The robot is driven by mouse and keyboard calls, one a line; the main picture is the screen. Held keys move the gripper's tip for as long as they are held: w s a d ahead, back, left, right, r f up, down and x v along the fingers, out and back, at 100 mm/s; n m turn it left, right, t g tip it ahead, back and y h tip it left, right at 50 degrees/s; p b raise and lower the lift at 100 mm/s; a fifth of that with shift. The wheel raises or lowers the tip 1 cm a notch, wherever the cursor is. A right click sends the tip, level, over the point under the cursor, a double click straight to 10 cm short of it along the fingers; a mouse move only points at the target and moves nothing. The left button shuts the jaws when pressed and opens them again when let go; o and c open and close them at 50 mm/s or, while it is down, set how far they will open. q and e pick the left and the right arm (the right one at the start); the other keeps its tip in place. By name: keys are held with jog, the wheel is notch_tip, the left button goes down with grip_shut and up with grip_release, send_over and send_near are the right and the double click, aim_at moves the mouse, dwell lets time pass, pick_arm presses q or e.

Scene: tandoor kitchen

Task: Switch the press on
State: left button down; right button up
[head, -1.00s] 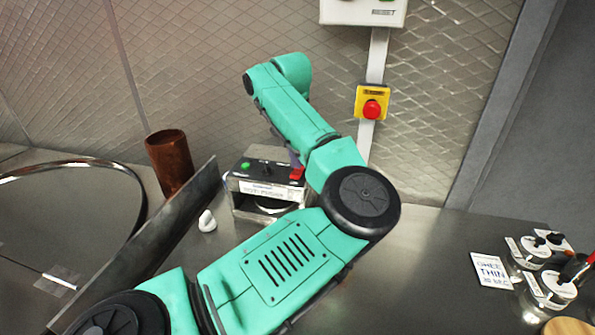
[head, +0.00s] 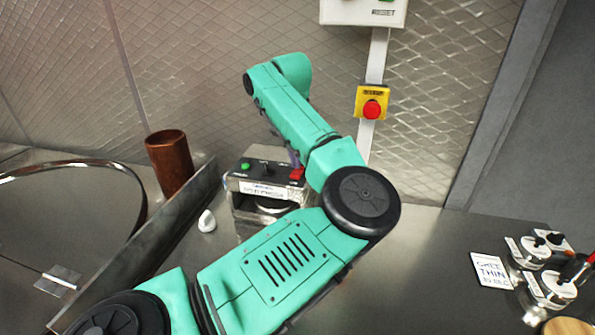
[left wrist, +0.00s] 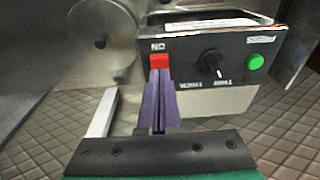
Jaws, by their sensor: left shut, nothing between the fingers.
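The press (head: 236,190) stands on the steel counter, with a dark control panel on its front. The panel carries a red switch (head: 297,174), a black knob (head: 267,169) and a green lamp (head: 245,164). In the left wrist view the red switch (left wrist: 159,62) shows under an upside-down "ON" mark. My left gripper (left wrist: 159,78) is shut and empty, its purple fingertips right at the lower edge of the switch. I cannot tell whether they touch it. In the head view my green left arm hides part of the press. My right gripper is out of view.
A red emergency button (head: 371,109) on a yellow box is on the wall behind. A brown cylinder (head: 170,161) and a long metal bar (head: 165,235) stand left of the press. A small white object (head: 207,221) lies near it. Several jars (head: 552,284) stand right.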

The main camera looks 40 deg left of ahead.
aim_at(295, 173)
pick_arm(q)
jog(key=shift+f+b, duration=0.9)
jog(key=shift+f, duration=0.1)
dwell(0.3)
notch_tip(295, 173, up, 7)
jog(key=p, duration=0.5)
jog(key=shift+r, duration=0.1)
dwell(0.4)
